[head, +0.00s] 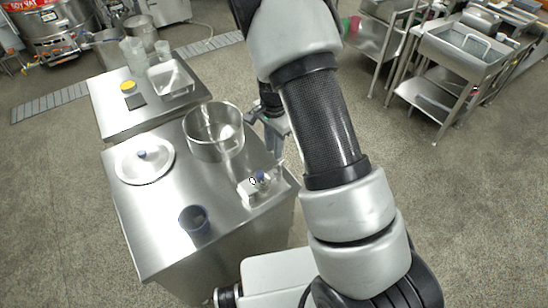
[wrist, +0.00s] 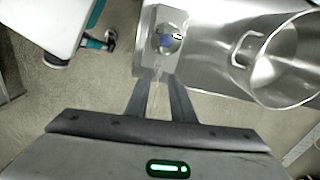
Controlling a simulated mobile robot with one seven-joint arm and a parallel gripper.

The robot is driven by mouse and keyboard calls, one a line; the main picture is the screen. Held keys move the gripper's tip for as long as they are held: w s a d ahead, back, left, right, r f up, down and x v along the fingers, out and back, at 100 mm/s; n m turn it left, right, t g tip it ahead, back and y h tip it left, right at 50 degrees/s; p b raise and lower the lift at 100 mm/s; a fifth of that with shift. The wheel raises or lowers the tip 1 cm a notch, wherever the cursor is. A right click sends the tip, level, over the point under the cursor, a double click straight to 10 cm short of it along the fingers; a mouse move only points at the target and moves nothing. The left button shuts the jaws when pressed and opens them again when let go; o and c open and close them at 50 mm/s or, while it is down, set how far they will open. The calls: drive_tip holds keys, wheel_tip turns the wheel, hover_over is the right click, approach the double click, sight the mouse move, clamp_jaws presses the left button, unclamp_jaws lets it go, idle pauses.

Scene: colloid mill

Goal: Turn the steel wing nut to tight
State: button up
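A small steel fitting with a blue spot (wrist: 167,42) sits on a pale block at the edge of the steel cabinet top, just ahead of my fingertips. In the head view this fitting (head: 260,179) is at the cabinet's right edge. It is too small and bright to pick out the wing nut's wings or tell how tight it is. My gripper (wrist: 161,78) has its two fingers apart, pointing at the fitting. A thin bright strip shows between them, and I cannot tell whether they touch it. In the head view the gripper is partly behind my arm.
A large steel pot (head: 214,146) stands on the cabinet top (head: 158,215). A second counter (head: 113,113) holds containers. Floor is clear right of the cabinet.

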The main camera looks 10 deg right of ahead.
wheel_tip(320, 180, up, 10)
idle(0.3)
drive_tip(key=shift+r, duration=0.1)
drive_tip(key=s+r+n+t+y+p, duration=0.15)
drive_tip(key=s+r+n, duration=0.65)
drive_tip(key=r, duration=0.9)
drive_tip(key=s+d+r+n+t, duration=0.1)
drive_tip(key=s+r+n+t, duration=0.1)
drive_tip(key=s, duration=0.6)
drive_tip(key=s+d+r+n+t+h, duration=0.1)
drive_tip(key=s+r+n+t, duration=0.1)
drive_tip(key=s+r, duration=0.2)
drive_tip(key=s, duration=0.3)
drive_tip(key=shift+s+n, duration=0.3)
drive_tip(key=shift+s, duration=0.1)
drive_tip(key=shift+h, duration=0.25)
